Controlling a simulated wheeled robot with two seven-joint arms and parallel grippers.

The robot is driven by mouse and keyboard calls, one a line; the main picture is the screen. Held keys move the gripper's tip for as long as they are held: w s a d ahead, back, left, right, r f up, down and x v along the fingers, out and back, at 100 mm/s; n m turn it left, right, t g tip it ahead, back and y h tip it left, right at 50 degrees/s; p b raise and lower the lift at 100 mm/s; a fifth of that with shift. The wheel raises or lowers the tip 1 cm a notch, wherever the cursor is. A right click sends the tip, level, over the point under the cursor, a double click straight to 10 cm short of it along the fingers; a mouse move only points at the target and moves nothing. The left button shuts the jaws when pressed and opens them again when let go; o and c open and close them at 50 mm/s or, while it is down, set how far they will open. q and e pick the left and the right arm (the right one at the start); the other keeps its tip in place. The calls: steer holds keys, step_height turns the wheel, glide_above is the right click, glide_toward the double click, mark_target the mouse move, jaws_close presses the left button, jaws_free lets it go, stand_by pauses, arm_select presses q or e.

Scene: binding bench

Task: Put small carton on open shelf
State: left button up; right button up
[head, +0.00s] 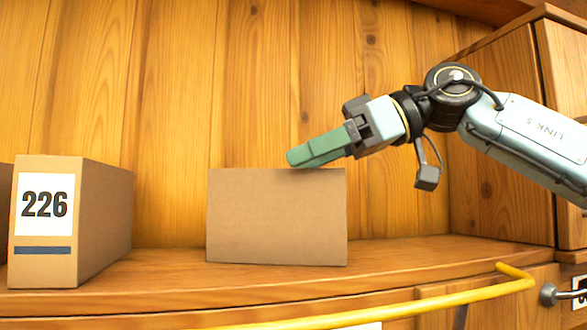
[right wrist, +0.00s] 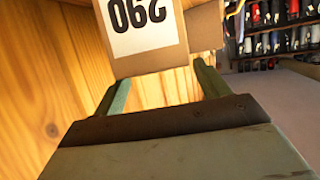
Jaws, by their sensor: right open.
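A plain brown carton (head: 277,217) stands upright on the wooden shelf (head: 400,254) in the middle of the head view. My right gripper (head: 304,158) reaches in from the right with its green fingers at the carton's top edge; whether they touch it is unclear. In the right wrist view the two open fingers (right wrist: 162,88) point at a carton (right wrist: 150,62) with a white label, upside down, seeming to read 290. The fingertips lie close to its edges with nothing clamped. My left gripper is not in view.
A larger carton labelled 226 (head: 105,215) stands at the left of the shelf. A yellow rail (head: 420,305) runs along the front. A wooden cabinet (head: 505,140) stands at right. The shelf right of the plain carton is clear.

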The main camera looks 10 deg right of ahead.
steer(key=v, duration=0.9)
steer(key=shift+b, duration=0.45)
steer(key=shift+d, duration=0.1)
